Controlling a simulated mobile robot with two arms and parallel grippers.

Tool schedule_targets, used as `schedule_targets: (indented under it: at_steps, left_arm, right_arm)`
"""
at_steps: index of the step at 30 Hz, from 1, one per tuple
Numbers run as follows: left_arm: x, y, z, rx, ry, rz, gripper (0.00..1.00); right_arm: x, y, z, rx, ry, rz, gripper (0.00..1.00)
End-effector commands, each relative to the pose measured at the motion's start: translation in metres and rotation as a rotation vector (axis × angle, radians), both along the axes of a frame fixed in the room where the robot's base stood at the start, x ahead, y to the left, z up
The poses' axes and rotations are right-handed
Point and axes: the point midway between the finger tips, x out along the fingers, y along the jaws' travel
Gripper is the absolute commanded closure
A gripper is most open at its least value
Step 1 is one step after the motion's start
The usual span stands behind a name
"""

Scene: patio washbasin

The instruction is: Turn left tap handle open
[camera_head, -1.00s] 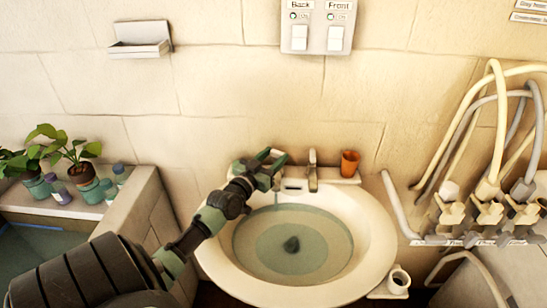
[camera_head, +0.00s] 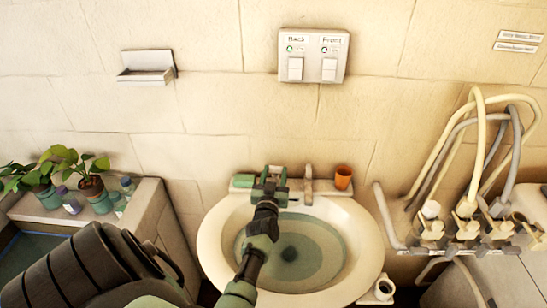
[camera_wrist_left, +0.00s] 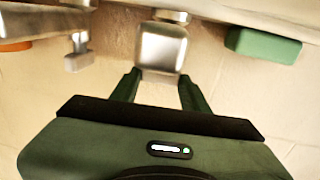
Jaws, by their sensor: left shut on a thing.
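The washbasin (camera_head: 208,250) holds water and stands against the tiled wall. My left gripper (camera_head: 270,175) is at its back rim, left of the metal tap (camera_head: 309,184), and hides the left tap handle in the head view. In the left wrist view the shiny, blocky left tap handle (camera_wrist_left: 162,47) sits between the two fingertips of my left gripper (camera_wrist_left: 162,80), which is shut on it. The tap also shows in that view (camera_wrist_left: 77,55), apart from the fingers. My right gripper is out of view.
A green block (camera_head: 243,181) lies on the rim close left of the gripper. An orange cup (camera_head: 343,177) stands right of the tap. Hoses (camera_head: 475,140) and valves are at the right. Potted plants (camera_head: 90,184) and bottles stand on the left ledge.

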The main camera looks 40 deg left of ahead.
Motion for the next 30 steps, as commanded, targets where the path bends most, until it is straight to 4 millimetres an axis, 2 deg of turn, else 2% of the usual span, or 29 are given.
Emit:
schedule_targets:
  at_steps: [9, 22, 23, 25, 30]
  left_arm:
    - [0.002, -0.0026, 0.0, -0.001, 0.0, 0.097, 0.95]
    - [0.0018, -0.0023, -0.0007, 0.0, 0.0, 0.108, 0.95]
    - [0.0018, -0.0023, -0.0006, 0.0, 0.0, 0.108, 0.52]
    - [0.0018, -0.0022, -0.0006, 0.0, 0.0, 0.108, 0.33]
    - [0.0017, -0.0019, -0.0004, 0.001, -0.001, 0.108, 0.33]
  right_arm:
    - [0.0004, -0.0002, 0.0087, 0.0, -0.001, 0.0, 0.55]
    - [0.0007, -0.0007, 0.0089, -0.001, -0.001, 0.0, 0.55]
    - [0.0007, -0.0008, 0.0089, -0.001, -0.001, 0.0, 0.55]
    - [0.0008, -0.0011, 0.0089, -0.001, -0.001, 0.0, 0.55]
    - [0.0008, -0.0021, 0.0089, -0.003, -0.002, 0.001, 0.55]
